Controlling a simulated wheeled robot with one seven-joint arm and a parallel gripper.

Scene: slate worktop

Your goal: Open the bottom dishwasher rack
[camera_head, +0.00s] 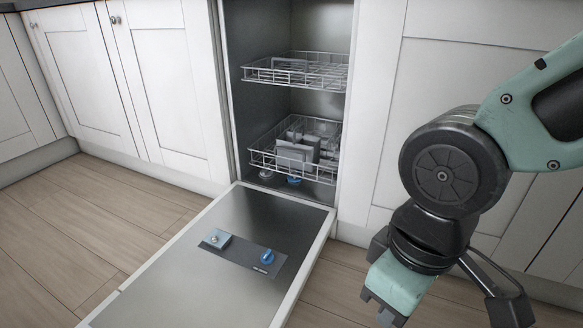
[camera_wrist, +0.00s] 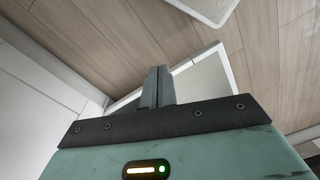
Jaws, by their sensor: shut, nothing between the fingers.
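The bottom dishwasher rack (camera_head: 293,158) is a wire basket low inside the open dishwasher, with some light, flat items standing in it. It sits within the cavity, behind the lowered door (camera_head: 215,275). My gripper (camera_head: 387,318) is to the right of the door and well to the front right of the rack, apart from it. Its fingertips are cut off or unclear in the head view. In the wrist view the two fingers (camera_wrist: 157,86) are together with nothing between them. The rack does not show clearly in the wrist view.
The top rack (camera_head: 297,71) sits inside the cavity above. The lowered door carries a panel with a blue knob (camera_head: 267,257) and a small dispenser lid (camera_head: 217,238). White cabinets (camera_head: 165,85) flank the dishwasher. Wooden floor (camera_head: 75,235) is clear to the left.

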